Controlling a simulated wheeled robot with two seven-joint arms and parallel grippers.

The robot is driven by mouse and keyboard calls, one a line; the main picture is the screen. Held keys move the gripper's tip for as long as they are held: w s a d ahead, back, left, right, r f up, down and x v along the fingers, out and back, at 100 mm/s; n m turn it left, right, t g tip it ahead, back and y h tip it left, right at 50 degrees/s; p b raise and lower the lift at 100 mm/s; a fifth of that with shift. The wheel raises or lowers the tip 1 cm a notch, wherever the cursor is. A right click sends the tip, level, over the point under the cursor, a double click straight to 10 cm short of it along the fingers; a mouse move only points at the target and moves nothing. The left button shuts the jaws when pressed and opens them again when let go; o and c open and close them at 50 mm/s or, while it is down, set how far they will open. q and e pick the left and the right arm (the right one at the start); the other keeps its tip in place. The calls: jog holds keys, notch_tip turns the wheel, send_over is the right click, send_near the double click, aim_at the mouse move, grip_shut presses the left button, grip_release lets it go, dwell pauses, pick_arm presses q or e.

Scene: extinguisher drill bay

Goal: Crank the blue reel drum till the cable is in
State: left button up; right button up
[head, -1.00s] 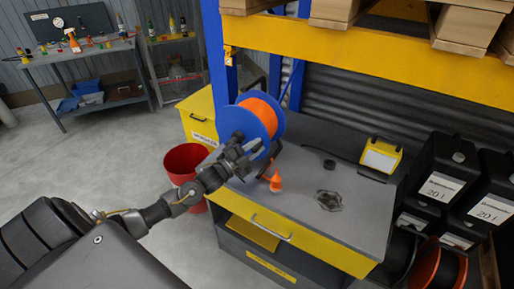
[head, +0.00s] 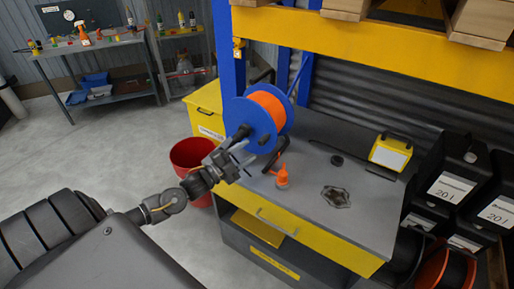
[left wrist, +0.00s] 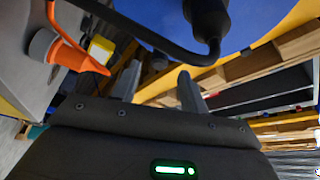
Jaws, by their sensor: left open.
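The blue reel drum (head: 236,111) stands at the left end of the grey workbench, wound with orange cable (head: 270,106). Its black crank knob (head: 242,132) sticks out from the near flange. In the left wrist view the knob (left wrist: 207,18), the bent black crank rod (left wrist: 135,25) and the blue flange (left wrist: 155,14) show close up. My left gripper (head: 240,155) is open and empty, just below the knob and apart from it. Its two fingers (left wrist: 158,86) are spread in the left wrist view, with nothing between them. My right gripper is out of view.
A dark star-shaped knob (head: 336,197) and a yellow lamp (head: 390,152) are farther right. A red bin (head: 190,156) stands on the floor behind my left wrist.

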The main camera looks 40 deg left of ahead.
pick_arm(q)
jog(key=v, duration=0.3)
jog(key=shift+s, duration=0.2)
jog(key=shift+f, duration=0.1)
dwell(0.3)
